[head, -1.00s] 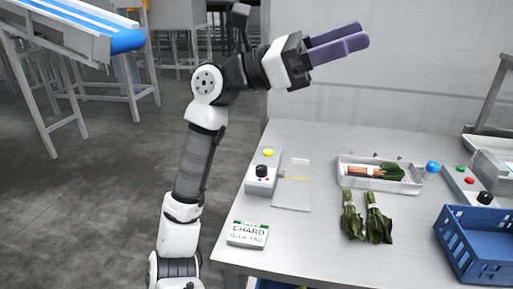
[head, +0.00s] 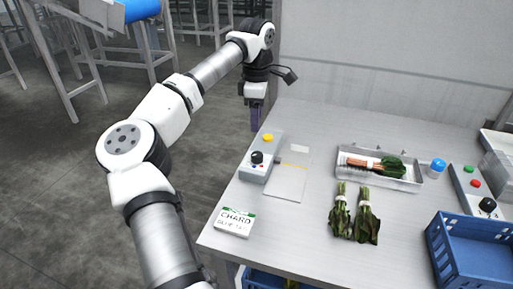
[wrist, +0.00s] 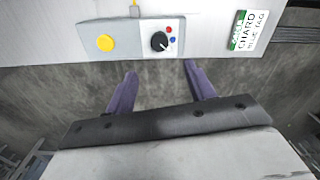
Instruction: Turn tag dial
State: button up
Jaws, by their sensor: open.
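The tag dial is a black knob (head: 257,158) on a small grey control box (head: 252,174) at the left edge of the steel table. The box also bears a yellow button (head: 268,138). In the wrist view the black knob (wrist: 159,41) has a white pointer mark, with red and blue dots beside it on the box. My gripper (head: 256,118) points down beyond the table's left edge, behind the box. In the wrist view my gripper (wrist: 158,85) is open and empty, its purple fingers apart from the knob and over the floor.
A white chard card (head: 234,222) lies near the front left corner. A clear plate (head: 287,178) is beside the box. Two leafy bunches (head: 355,213), a metal tray (head: 380,176) with a bundle, and a blue crate (head: 478,250) stand to the right.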

aim_at(257, 154)
notch_tip(257, 154, down, 12)
jog(key=shift+r+p, duration=0.1)
jog(key=shift+p, duration=1.05)
jog(key=c, duration=1)
